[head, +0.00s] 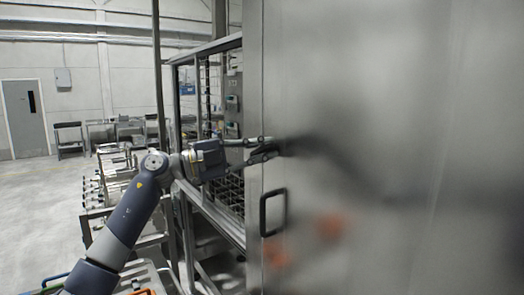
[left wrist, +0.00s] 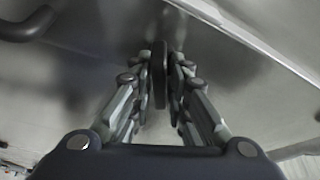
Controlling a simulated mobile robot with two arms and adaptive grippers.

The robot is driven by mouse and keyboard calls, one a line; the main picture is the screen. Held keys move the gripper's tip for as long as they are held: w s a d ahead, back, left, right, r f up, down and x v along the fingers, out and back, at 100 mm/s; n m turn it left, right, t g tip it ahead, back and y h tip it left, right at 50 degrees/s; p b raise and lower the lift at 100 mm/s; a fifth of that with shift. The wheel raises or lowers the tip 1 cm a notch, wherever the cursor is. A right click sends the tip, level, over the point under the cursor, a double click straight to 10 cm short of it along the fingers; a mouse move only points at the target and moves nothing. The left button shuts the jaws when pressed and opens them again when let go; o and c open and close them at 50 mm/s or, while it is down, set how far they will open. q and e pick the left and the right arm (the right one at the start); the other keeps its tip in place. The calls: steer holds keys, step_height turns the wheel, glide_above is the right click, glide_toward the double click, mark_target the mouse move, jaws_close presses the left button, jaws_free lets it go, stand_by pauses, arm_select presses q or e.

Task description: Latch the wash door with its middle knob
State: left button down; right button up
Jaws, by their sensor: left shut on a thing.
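The wash door (head: 370,80) is a large brushed steel panel filling the right of the head view, and it looks flat and upright. My left gripper (head: 268,148) reaches in from the left, with its fingertips at the door's face near its left edge. In the left wrist view the fingers of my left gripper (left wrist: 161,85) are closed around a dark, narrow knob (left wrist: 160,72), seen edge-on against the door. In the head view the fingers mostly hide the knob. My right gripper is in neither view.
A black D-shaped handle (head: 264,214) sits on the door below the knob; it also shows in the left wrist view (left wrist: 27,24). A metal frame with a mesh guard (head: 228,190) stands left of the door. Blurred orange reflections show on the steel. Open floor lies far left.

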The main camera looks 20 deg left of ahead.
arm_select(q)
steer(key=c, duration=1.7)
jaws_free()
steer(key=v, duration=1.2)
steer(key=shift+o, duration=0.7)
